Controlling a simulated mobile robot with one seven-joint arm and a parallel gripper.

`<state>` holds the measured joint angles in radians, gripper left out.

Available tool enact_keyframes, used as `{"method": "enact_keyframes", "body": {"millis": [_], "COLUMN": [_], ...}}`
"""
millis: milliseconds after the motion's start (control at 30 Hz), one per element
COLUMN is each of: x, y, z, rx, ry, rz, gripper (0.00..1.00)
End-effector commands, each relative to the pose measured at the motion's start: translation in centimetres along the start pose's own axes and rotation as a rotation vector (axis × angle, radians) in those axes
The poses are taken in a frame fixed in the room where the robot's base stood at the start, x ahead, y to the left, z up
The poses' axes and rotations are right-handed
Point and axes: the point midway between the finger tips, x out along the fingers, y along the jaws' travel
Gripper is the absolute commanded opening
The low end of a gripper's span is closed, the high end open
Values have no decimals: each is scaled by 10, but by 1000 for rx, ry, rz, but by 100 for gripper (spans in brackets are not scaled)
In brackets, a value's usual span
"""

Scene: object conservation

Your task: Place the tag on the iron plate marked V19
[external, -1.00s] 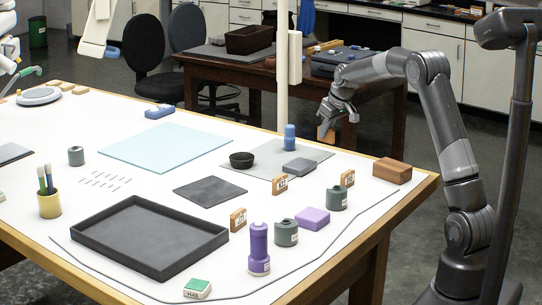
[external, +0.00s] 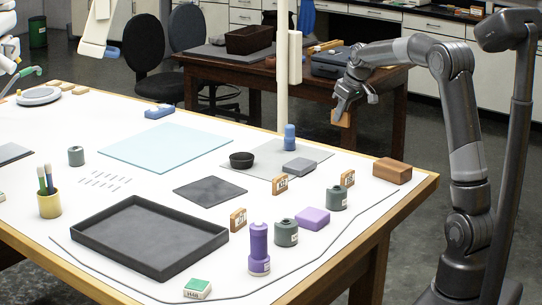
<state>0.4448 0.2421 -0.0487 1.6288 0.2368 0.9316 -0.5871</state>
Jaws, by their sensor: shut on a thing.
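My gripper (external: 344,106) is shut on a small brown wooden tag (external: 341,119) and holds it in the air beyond the white table's far right edge. Similar wooden tags with pale labels stand on the table, one by the grey mat (external: 280,184), one near the right (external: 347,178) and one by the black tray (external: 238,219). A flat dark plate (external: 210,191) lies mid-table, left of the grey mat; no V19 mark is readable on it.
The black tray (external: 75,234) lies at the front. Dark green canisters (external: 286,233), a purple bottle (external: 259,250), a purple block (external: 313,218) and a brown block (external: 392,170) crowd the right side. A blue bottle (external: 290,138) and black bowl (external: 241,160) stand on the grey mat (external: 270,171).

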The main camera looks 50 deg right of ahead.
Motion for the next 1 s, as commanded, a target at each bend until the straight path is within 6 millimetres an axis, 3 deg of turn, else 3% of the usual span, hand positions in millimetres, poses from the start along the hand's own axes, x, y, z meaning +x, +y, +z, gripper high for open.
{"method": "enact_keyframes", "body": {"millis": [167, 600, 800, 1000], "x": [8, 82, 94, 116], "y": [-24, -92, -101, -101], "z": [-5, -41, -47, -37], "rx": [-14, -15, -13, -10], "ry": [-1, -2, 0, -2], "rz": [-6, -6, -4, -5], "gripper": [0, 0, 0, 0]}}
